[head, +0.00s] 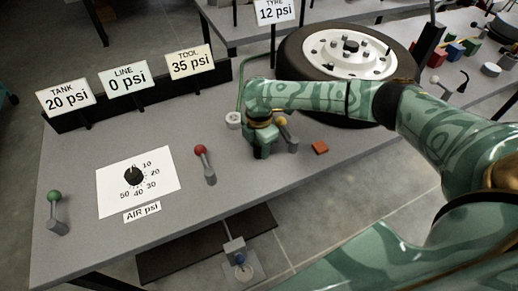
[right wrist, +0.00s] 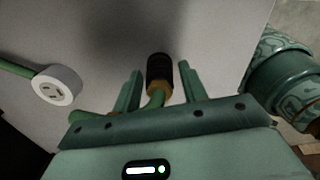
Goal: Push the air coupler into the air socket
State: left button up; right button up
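The air coupler (right wrist: 159,74), a black cylinder with a brass collar and a green hose, stands between the two fingers of my right gripper (right wrist: 160,68) in the right wrist view. A narrow gap shows on each side of it, so the fingers look open around it. A white round fitting with dark slots (right wrist: 57,85), perhaps the air socket, is left of the fingers, with a green hose behind it. It also shows in the head view (head: 233,120), just left of my right gripper (head: 262,150), which points down at the bench and hides the coupler there. My left gripper is out of view.
A yellow-knobbed lever (head: 287,134) stands close right of the gripper, and a red-knobbed lever (head: 205,165) to its left. An orange block (head: 320,148) lies further right. A tyre (head: 300,60) is behind. The LINE sign (head: 127,82) reads 0 psi. The bench front is mostly clear.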

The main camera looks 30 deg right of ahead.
jog(key=c, duration=0.6)
jog(key=shift+r+p, duration=0.3)
jog(key=shift+r, duration=0.25)
notch_tip(320, 180, up, 3)
jog(key=shift+f+p, duration=0.15)
jog(key=shift+p, duration=0.55)
jog(key=shift+s+a+r+p, duration=0.7)
jog(key=shift+s+r+p, duration=0.7)
jog(key=shift+s, duration=0.85)
jog(key=shift+s+a+r+p, duration=0.7)
jog(key=shift+s+r+p, duration=0.4)
jog(key=shift+s+r, duration=0.85)
jog(key=shift+s+a+r+p, duration=0.7)
jog(key=shift+s+r+p, duration=0.6)
jog(key=shift+s, duration=1.2)
